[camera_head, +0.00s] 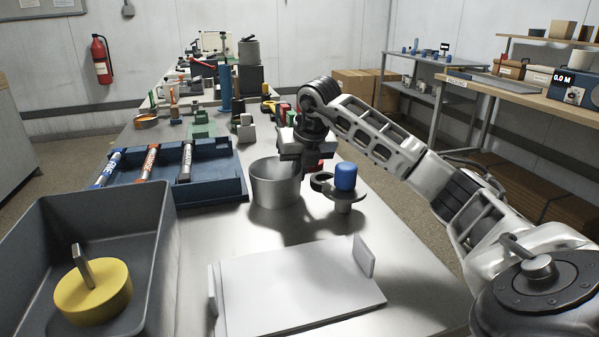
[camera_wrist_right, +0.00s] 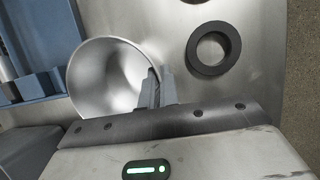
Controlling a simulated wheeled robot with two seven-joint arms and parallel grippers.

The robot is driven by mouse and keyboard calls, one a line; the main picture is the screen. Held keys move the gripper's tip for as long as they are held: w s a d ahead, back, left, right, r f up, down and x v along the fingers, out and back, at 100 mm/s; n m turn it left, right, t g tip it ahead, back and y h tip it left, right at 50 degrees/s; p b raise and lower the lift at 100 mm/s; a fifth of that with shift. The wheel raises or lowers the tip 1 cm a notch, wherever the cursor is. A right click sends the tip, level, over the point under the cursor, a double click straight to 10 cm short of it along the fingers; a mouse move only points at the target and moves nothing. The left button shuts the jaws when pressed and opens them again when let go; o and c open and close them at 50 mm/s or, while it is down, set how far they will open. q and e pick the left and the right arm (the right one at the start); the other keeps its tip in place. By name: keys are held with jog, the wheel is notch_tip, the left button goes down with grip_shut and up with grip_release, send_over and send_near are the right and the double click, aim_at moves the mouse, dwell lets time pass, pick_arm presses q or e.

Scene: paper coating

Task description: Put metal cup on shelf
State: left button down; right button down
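A round metal cup (camera_head: 273,187) stands open side up on the metal table, right of the blue rack. Its bright inside shows in the right wrist view (camera_wrist_right: 100,75). My right gripper (camera_head: 304,166) is at the cup's right rim. In the right wrist view its two fingers (camera_wrist_right: 157,88) are close together, one inside the cup and one outside, with the wall between them. Whether the cup's base touches the table is hard to tell. A wooden shelf (camera_head: 560,43) is at the upper right, and a grey shelf table (camera_head: 440,68) is behind. My left gripper is not in view.
A blue rack (camera_head: 215,187) holds several tubes. A grey bin (camera_head: 163,262) with a yellow round weight (camera_head: 93,292) is at front left. A white tray (camera_head: 300,290) lies in front. A blue-topped stand (camera_head: 345,178) and a dark ring (camera_wrist_right: 213,48) are close to the gripper.

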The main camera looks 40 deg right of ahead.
jog(key=c, duration=1.6)
grip_release()
jog(key=shift+c, duration=0.2)
